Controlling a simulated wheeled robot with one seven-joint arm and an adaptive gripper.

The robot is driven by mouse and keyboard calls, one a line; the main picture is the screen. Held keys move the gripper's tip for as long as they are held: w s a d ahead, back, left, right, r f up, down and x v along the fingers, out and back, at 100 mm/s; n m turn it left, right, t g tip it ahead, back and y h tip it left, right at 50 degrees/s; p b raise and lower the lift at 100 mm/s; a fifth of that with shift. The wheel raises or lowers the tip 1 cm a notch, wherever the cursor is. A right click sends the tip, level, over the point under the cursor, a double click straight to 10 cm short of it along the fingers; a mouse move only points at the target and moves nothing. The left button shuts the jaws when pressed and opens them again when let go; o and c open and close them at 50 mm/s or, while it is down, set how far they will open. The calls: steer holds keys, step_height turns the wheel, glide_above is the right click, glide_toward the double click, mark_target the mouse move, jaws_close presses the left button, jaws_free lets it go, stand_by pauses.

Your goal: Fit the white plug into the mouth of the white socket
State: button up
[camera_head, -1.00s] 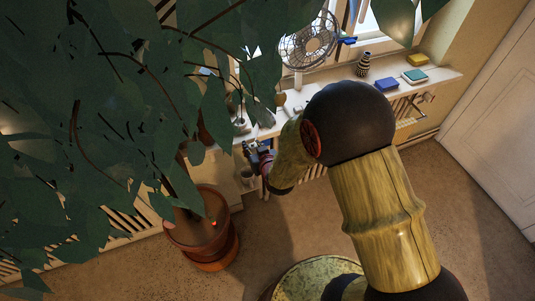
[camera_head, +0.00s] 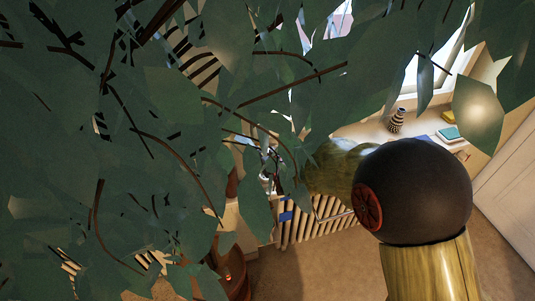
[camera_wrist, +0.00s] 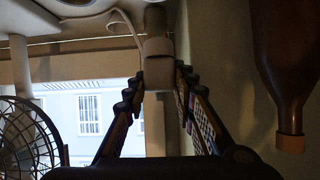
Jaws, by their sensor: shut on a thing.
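In the wrist view, my gripper (camera_wrist: 159,82) is shut on a white block-like piece (camera_wrist: 158,62), which looks like the white plug. A pale cylinder (camera_wrist: 155,20) stands directly beyond the plug in line with it; I cannot tell whether it is the socket or whether the two touch. A thin white cord (camera_wrist: 122,17) curves just left of them. In the head view, leaves and my arm hide the gripper, the plug and the socket.
Large plant leaves (camera_head: 150,180) cover much of the head view. A fan (camera_wrist: 25,140) is at the left of the wrist view and a brown bottle (camera_wrist: 290,60) at the right. A striped vase (camera_head: 397,120) stands on the windowsill (camera_head: 370,131).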

steer(key=shift+f+b, duration=2.6)
steer(key=shift+f, duration=0.3)
steer(key=shift+b, duration=0.6)
steer(key=shift+f+b, duration=1.3)
steer(key=shift+f, duration=0.15)
steer(key=o, duration=1.2)
steer(key=shift+s+r, duration=0.1)
